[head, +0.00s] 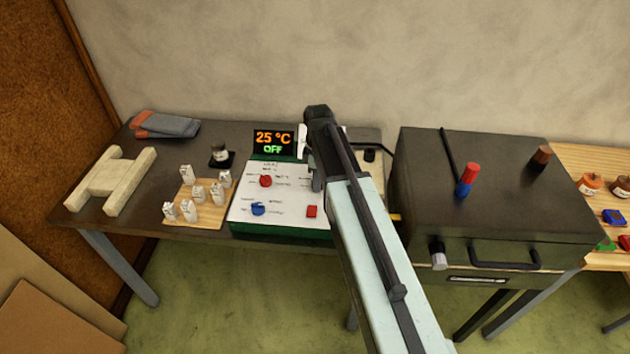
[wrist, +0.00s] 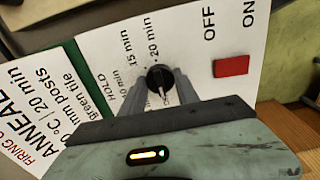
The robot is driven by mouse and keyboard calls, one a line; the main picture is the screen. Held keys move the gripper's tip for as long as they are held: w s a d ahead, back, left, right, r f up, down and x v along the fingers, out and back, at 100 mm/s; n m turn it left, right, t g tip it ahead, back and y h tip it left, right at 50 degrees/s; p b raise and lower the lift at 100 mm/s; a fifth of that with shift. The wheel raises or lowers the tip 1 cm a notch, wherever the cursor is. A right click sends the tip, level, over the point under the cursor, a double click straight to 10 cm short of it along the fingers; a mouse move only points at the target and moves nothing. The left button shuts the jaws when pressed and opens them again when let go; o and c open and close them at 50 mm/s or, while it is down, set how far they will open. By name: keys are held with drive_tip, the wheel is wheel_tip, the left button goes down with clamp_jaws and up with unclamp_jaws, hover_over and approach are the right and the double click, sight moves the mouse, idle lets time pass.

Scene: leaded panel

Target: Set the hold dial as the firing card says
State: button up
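The hold dial (wrist: 159,77) is a black knob with a white pointer, in the wrist view. The pointer aims down the picture, toward my gripper and away from the 20 min mark; no mark shows clearly at its tip. My gripper (wrist: 165,86) has its fingers apart, one on each side of the dial's near part. I cannot tell whether they touch it. In the head view my gripper (head: 313,172) is over the panel's right part and hides the dial. The firing card (wrist: 28,118) reads "ANNEAL", "20 min" and "green tile"; its left edge is cut off.
The control panel (head: 284,190) has a red knob (head: 265,181), a blue knob (head: 258,208) and a red switch (head: 311,211). The display (head: 273,141) reads 25 °C OFF. A dark kiln (head: 500,200) stands right. White posts (head: 197,192) stand on a board left of the panel.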

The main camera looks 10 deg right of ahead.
drive_tip(key=shift+w, duration=0.1)
clamp_jaws()
